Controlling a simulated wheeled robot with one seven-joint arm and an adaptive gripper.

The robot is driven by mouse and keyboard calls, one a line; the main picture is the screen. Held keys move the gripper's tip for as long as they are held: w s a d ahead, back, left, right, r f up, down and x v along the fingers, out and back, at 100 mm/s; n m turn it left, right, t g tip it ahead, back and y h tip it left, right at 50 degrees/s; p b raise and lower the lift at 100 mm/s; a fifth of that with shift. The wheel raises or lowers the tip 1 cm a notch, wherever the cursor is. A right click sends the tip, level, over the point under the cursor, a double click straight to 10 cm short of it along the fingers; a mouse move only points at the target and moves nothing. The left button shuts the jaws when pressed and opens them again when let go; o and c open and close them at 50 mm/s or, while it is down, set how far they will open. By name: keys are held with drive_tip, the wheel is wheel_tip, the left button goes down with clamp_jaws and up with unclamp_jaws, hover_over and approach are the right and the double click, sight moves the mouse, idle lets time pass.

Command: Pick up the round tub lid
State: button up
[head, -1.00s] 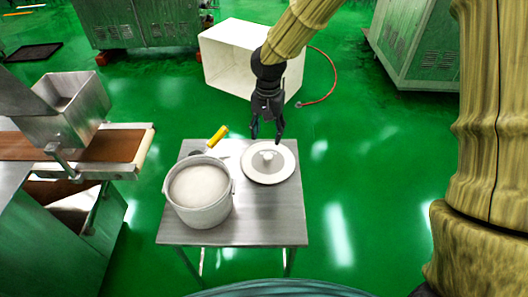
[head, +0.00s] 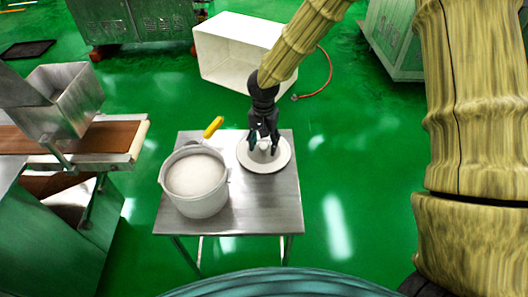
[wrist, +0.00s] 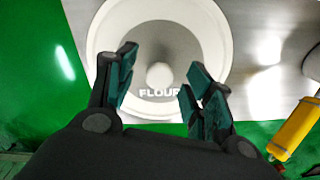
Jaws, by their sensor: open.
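The round tub lid (head: 279,161) is white with a knob in its middle and lies flat on the metal table, right of the tub. In the wrist view the lid (wrist: 205,38) fills the top middle, with "FLOUR" printed by its round knob (wrist: 160,75). My gripper (head: 264,147) is above the lid, its fingers pointing down around the knob as the head view shows it. In the wrist view my gripper (wrist: 156,82) is open, one finger on each side of the knob with gaps to it. The fingers partly hide the lid.
A white tub (head: 197,178) filled with pale powder stands left of the lid on the metal table (head: 255,215). A yellow-handled tool (head: 213,127) lies behind the tub; its handle (wrist: 294,129) shows in the wrist view. A conveyor machine (head: 70,105) stands at left.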

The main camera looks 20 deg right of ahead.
drive_tip(key=shift+f, duration=0.25)
drive_tip(key=c, duration=1.1)
drive_tip(key=shift+r, duration=0.15)
